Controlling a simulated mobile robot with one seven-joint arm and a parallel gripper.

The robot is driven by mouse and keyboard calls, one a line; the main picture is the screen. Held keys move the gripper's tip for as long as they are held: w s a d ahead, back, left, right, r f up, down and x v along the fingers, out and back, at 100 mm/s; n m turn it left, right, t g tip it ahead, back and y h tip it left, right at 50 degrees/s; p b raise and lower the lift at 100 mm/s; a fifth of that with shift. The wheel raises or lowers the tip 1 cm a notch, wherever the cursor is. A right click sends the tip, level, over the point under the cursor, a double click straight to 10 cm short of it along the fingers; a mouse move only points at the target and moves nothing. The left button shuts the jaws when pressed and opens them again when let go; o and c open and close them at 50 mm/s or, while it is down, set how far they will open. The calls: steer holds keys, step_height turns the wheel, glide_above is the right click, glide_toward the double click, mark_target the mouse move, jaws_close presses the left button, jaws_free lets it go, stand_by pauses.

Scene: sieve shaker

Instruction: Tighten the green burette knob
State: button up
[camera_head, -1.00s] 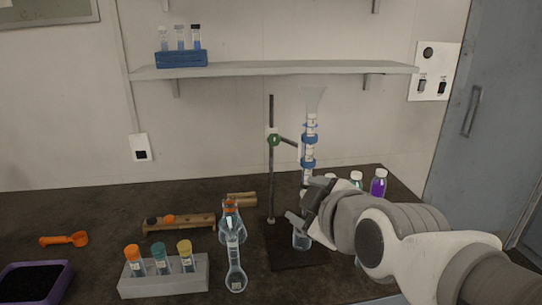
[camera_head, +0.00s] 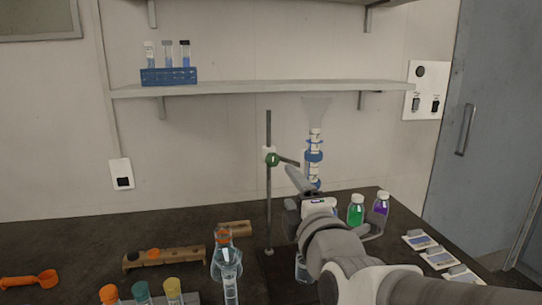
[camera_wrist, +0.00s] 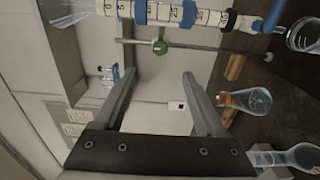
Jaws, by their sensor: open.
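The green knob (camera_head: 271,159) sits on the clamp at the metal stand rod (camera_head: 268,195), left of the burette (camera_head: 314,150), which is upright with blue clamps and a funnel-shaped top. In the wrist view, turned sideways, the green knob (camera_wrist: 160,47) lies on the rod just past the fingertips, below the burette (camera_wrist: 190,15). My gripper (camera_wrist: 158,75) is open and empty, and its fingers appear apart from the knob.
A flask with an orange band (camera_head: 226,260) stands left of the stand; it also shows in the wrist view (camera_wrist: 247,101). A shelf (camera_head: 300,88) runs above. A wooden rack (camera_head: 165,258) lies at left.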

steer(key=p, duration=0.7)
glide_toward(273, 162)
steer(key=p+x, duration=0.1)
steer(key=p, duration=0.3)
steer(key=p+x, duration=0.2)
steer(key=p, duration=0.1)
steer(key=shift+r+p, duration=0.35)
steer(key=shift+p, duration=0.05)
steer(key=shift+w+a+p, duration=0.1)
steer(key=shift+w+p, duration=0.05)
steer(key=shift+p, duration=0.35)
steer(key=x, duration=0.5)
steer(key=shift+w+f, duration=0.25)
steer(key=shift+w, duration=0.2)
jaws_close()
